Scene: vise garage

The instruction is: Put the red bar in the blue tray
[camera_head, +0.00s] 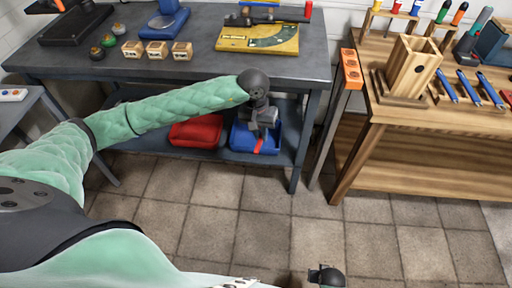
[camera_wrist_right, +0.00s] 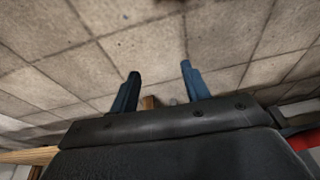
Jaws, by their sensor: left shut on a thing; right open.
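The blue tray (camera_head: 243,143) is on the lower shelf of the grey bench. The red bar (camera_head: 259,146) shows as a small red piece at the tray's front part, below my left gripper. My left gripper (camera_head: 264,124) reaches down over the tray and is shut on the red bar; the fingers partly hide the hold. I cannot tell whether the bar touches the tray floor. My right gripper (camera_wrist_right: 158,82) is open and empty in the right wrist view, with floor tiles beyond its fingers.
A red container (camera_head: 197,130) is left of the tray on the same shelf. The grey bench top (camera_head: 200,68) is above, holding wooden blocks and a yellow plate (camera_head: 258,39). A wooden workbench (camera_head: 430,109) stands to the right. The tiled floor in front is clear.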

